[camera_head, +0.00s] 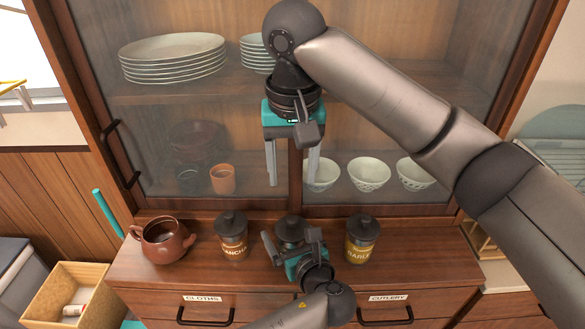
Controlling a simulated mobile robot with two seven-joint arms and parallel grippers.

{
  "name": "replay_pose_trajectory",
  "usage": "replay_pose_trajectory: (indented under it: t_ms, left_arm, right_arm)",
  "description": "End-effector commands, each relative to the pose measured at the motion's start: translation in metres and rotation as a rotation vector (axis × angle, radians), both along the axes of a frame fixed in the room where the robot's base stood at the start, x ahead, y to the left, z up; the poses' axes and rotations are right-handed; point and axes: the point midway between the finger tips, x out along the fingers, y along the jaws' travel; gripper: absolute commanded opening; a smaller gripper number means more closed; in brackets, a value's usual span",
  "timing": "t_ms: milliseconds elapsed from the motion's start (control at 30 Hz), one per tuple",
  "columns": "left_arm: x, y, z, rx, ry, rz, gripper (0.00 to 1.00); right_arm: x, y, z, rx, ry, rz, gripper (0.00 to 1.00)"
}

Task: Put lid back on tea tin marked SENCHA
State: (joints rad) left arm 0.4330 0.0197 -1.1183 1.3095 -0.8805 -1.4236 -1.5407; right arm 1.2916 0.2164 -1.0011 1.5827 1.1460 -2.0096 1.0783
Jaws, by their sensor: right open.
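A tin with a dark top (290,229) stands in the middle of the cabinet counter; its label is hidden by my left gripper, so I cannot read SENCHA. I cannot tell whether that top is a seated lid. My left gripper (291,243) is at this tin, its fingers apart on either side of it; whether they touch it is unclear. My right gripper (292,170) is open and empty, pointing down above the middle tin, in front of the cabinet doors. No separate loose lid is visible.
A lidded tin ending in "ANCHA" (232,240) stands left, a lidded BARLEY tin (361,242) right. A brown teapot (162,240) is at the counter's left end. Glass doors (420,60) rise behind; drawers (210,311) are below. The counter's right end is clear.

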Motion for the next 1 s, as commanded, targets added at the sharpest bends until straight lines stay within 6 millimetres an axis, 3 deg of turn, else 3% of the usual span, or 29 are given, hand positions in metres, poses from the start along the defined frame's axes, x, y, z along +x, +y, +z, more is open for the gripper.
replay_pose_trajectory:
  t_ms: [267,700,1000]
  left_arm:
    - [-0.010,-0.004,0.004,-0.001,0.002,-0.001,1.00]
    - [-0.097,-0.040,0.034,-0.003,0.003,-0.002,1.00]
    - [-0.131,-0.054,0.044,0.000,0.001,0.001,1.00]
  right_arm:
    - [0.000,0.000,0.004,0.000,0.000,0.000,0.61]
    - [0.000,0.000,0.030,0.000,0.000,0.000,0.61]
    - [0.000,0.000,0.036,0.000,0.000,0.000,0.61]
